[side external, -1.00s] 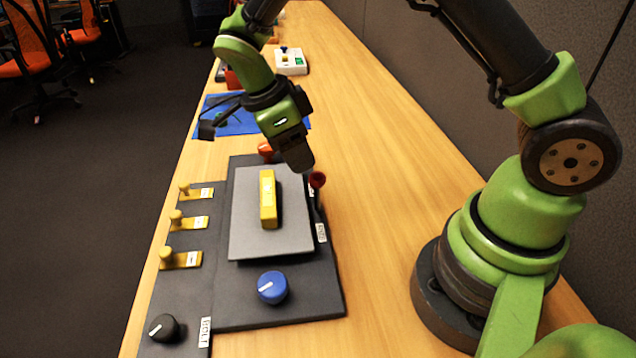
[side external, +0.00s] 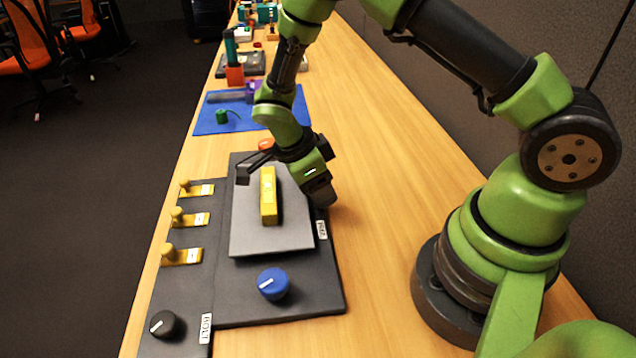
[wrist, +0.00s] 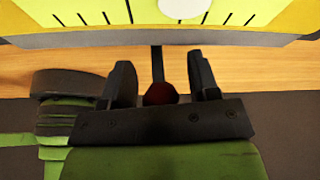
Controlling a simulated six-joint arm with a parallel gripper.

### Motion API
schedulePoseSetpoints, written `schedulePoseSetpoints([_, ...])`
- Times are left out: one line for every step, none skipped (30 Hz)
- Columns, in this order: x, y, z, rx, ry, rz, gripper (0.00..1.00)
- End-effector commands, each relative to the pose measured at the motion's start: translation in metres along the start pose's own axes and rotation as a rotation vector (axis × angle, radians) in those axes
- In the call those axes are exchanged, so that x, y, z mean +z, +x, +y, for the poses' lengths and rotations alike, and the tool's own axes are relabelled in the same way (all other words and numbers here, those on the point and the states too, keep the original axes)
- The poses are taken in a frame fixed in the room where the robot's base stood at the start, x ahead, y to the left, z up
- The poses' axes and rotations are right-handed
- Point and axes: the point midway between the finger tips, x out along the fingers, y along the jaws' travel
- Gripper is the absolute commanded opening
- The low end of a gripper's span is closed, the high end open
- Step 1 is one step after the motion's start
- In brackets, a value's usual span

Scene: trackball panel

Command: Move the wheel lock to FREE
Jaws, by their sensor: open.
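A dark panel (side external: 230,308) lies on the bench, with a raised grey plate (side external: 270,243) and a yellow block (side external: 267,195) on it. A lever with a dark red ball knob (wrist: 160,93) shows in the wrist view, with the ball between the two fingers of my gripper (wrist: 163,84). My gripper is open; I cannot tell whether a finger touches the ball. In the side view my gripper (side external: 321,196) is low at the plate's right edge and hides the red knob. I cannot read which control is marked as the wheel lock, or FREE.
A blue knob (side external: 273,284) sits at the panel's front and a black knob (side external: 164,324) at front left, beside a BOLT label. Several yellow pegs (side external: 184,253) line the left. An orange knob (side external: 267,144) is at the back. A blue mat (side external: 215,124) lies beyond.

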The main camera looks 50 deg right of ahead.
Motion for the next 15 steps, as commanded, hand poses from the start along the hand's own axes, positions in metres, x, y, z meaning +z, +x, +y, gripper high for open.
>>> schedulePoseSetpoints([0.0000, -0.0001, 0.0000, 0.000, 0.000, 0.000, 0.55])
schedulePoseSetpoints([0.0000, -0.0001, 0.0001, 0.000, 0.000, 0.000, 0.53])
schedulePoseSetpoints([-0.0001, -0.0002, 0.0001, 0.000, 0.000, 0.000, 0.44])
schedulePoseSetpoints([-0.0001, -0.0002, 0.0001, 0.000, 0.000, 0.000, 0.37])
schedulePoseSetpoints([-0.0001, -0.0002, 0.0001, 0.000, 0.000, 0.000, 0.30])
schedulePoseSetpoints([-0.0001, -0.0003, 0.0001, 0.001, 0.000, 0.000, 0.21])
schedulePoseSetpoints([-0.0001, -0.0003, 0.0001, 0.001, 0.000, 0.000, 0.14])
schedulePoseSetpoints([-0.0001, -0.0003, 0.0001, 0.001, 0.000, 0.000, 0.07])
schedulePoseSetpoints([-0.0001, -0.0003, 0.0001, 0.001, 0.000, 0.000, 0.00])
schedulePoseSetpoints([-0.0001, -0.0003, 0.0001, 0.001, 0.000, 0.000, 0.00])
schedulePoseSetpoints([-0.0001, -0.0004, 0.0001, 0.001, 0.000, 0.000, 0.00])
schedulePoseSetpoints([0.0000, -0.0004, 0.0002, -0.001, 0.000, 0.001, 0.00])
schedulePoseSetpoints([-0.0001, -0.0004, 0.0004, -0.004, 0.001, 0.002, 0.00])
schedulePoseSetpoints([-0.0001, -0.0004, 0.0008, -0.009, 0.002, 0.004, 0.00])
schedulePoseSetpoints([-0.0001, -0.0003, 0.0017, -0.019, 0.007, 0.009, 0.00])
